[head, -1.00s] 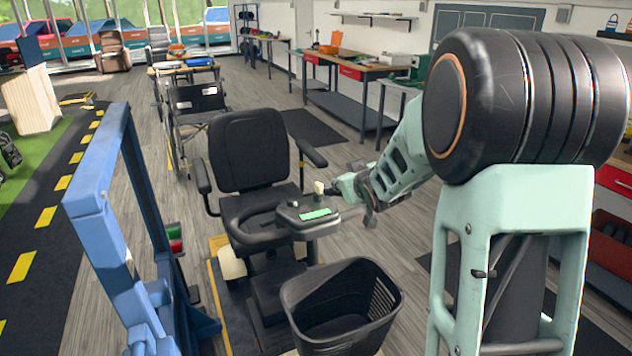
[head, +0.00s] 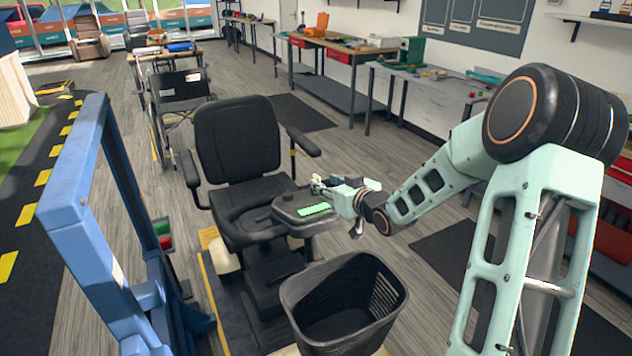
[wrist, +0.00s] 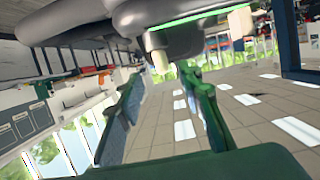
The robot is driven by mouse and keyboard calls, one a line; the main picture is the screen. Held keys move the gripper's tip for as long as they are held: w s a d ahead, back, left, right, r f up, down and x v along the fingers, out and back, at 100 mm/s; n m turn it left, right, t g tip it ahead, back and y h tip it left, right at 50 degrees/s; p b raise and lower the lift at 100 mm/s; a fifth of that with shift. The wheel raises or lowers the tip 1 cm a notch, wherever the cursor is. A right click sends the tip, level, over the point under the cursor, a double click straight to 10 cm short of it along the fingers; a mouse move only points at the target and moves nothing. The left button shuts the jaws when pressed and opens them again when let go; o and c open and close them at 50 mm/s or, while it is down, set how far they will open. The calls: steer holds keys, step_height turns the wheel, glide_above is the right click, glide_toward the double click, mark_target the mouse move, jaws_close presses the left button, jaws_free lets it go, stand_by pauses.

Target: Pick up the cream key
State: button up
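The cream key (wrist: 158,54) stands out from the dark scooter console (wrist: 205,30) in the wrist view, where the picture is strongly turned. In the head view the small cream key (head: 316,183) is at the back of the console (head: 290,211), which has a green display, and my gripper partly hides it. My gripper (wrist: 160,76) is open, with its two green fingers apart and floor visible between them. The key lies just beyond the fingertips, roughly between their lines. In the head view my gripper (head: 328,186) reaches in from the right, above the console.
A black basket (head: 340,340) hangs in front of the scooter. The scooter's black seat (head: 237,140) and armrests are behind the console. A blue frame (head: 62,190) stands at the left. A workbench (head: 425,85) stands behind my arm.

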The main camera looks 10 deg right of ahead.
mark_target(319, 178)
steer(key=shift+p+x, duration=0.35)
steer(key=shift+x, duration=2.7)
steer(key=shift+a+r, duration=0.15)
steer(key=shift+r, duration=0.05)
jaws_close()
